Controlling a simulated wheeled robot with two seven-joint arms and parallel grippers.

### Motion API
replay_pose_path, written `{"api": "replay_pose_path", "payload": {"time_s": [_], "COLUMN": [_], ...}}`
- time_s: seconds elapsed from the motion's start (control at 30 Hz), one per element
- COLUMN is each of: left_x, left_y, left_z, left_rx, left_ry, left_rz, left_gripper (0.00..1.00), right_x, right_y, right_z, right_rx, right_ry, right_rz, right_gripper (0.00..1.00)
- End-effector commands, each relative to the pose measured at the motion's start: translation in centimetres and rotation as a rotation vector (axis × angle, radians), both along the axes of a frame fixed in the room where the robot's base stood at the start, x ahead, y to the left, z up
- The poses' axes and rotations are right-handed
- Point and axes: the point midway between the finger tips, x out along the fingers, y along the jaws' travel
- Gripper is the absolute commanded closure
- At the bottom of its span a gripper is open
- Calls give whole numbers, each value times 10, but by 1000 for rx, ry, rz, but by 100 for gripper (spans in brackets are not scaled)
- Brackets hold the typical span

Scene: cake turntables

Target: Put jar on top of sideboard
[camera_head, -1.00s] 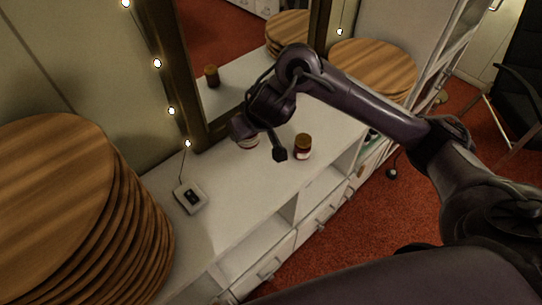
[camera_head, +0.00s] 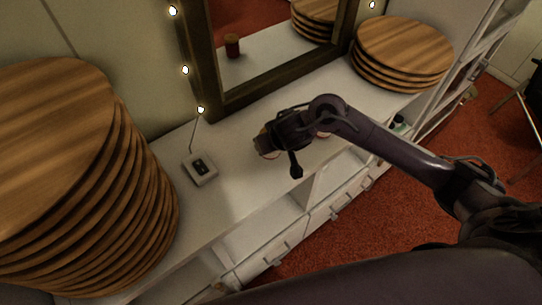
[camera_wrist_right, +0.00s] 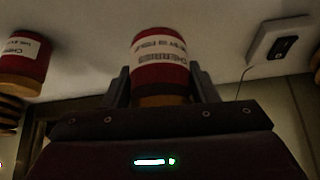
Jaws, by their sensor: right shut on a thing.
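My right gripper (camera_wrist_right: 160,88) is shut on a red jar (camera_wrist_right: 160,62) with a white label reading "CHERRIES", upside down in the wrist view. In the head view the right gripper (camera_head: 264,146) is over the white sideboard top (camera_head: 240,200), in front of the mirror. The held jar is mostly hidden there by the gripper. I cannot tell whether its base touches the top. A second red jar (camera_wrist_right: 22,58) with a label stands on the sideboard to the left in the wrist view. In the head view it is largely behind my right arm. My left gripper is not in view.
A tall stack of round wooden boards (camera_head: 130,225) stands at the left. A shorter stack (camera_head: 403,50) is at the back right. A small switch box (camera_head: 200,168) with a cord lies near the wall. A framed mirror (camera_head: 280,55) is behind. Free top lies around the box.

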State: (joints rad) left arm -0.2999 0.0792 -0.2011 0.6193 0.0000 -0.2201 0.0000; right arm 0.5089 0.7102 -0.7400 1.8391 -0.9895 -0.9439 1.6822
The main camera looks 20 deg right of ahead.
Motion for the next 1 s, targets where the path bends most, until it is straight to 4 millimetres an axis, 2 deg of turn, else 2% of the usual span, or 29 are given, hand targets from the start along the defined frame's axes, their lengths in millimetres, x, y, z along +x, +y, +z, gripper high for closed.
{"api": "replay_pose_path", "payload": {"time_s": [0.37,0.8,0.83,1.0], "left_x": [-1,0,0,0], "left_y": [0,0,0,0], "left_z": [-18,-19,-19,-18], "left_rx": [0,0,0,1], "left_ry": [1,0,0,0], "left_rz": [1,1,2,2], "left_gripper": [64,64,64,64], "right_x": [0,0,0,0], "right_y": [0,0,0,0], "right_z": [-45,-51,-51,-51], "right_rx": [0,2,1,1], "right_ry": [-1,-2,-1,-1], "right_rz": [-1,0,-1,-1], "right_gripper": [75,75,46,25]}}
